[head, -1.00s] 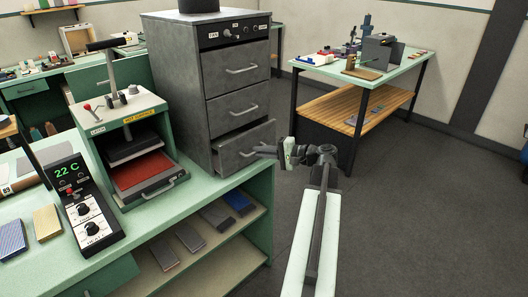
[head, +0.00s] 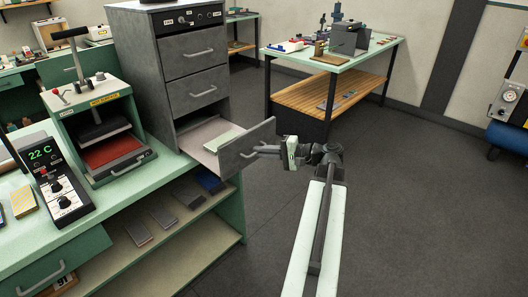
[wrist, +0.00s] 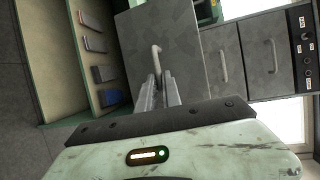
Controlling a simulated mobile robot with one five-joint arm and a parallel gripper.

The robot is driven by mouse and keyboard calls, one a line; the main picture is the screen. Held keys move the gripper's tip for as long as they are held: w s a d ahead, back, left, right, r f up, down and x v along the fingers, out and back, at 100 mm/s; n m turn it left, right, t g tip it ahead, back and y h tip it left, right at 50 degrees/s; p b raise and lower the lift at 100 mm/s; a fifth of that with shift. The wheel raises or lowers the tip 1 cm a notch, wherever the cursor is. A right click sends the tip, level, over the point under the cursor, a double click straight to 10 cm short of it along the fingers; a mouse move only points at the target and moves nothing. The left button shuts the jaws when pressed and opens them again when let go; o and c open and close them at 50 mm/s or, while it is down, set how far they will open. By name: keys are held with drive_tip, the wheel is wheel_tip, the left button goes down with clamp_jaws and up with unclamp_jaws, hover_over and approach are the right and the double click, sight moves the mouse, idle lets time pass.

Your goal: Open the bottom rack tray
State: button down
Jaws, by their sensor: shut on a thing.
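The grey metal rack (head: 215,52) has trays stacked one above another. Its bottom tray (head: 258,133) is pulled well out, and its inside shows with a pale flat piece (head: 223,139) in it. My gripper (head: 257,151) is shut on the bottom tray's handle, in front of the tray face. In the wrist view, the fingers (wrist: 160,88) close around the lower end of the handle (wrist: 156,58) on the bottom tray's face (wrist: 178,35). The two trays above are shut. The fingertips partly hide the handle.
A green bench (head: 150,183) with a heated press (head: 95,115) and a temperature controller (head: 57,178) stands left of the rack. A table with a wooden shelf (head: 325,88) stands behind. The floor (head: 420,200) to the right is clear.

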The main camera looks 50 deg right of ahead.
drive_tip(key=shift+s, duration=0.15)
drive_tip(key=c, duration=1.5)
unclamp_jaws()
drive_tip(key=shift+c, duration=0.2)
drive_tip(key=p+v, duration=0.1)
drive_tip(key=v, duration=0.6)
drive_tip(key=shift+s, duration=0.35)
drive_tip(key=shift+d, duration=0.15)
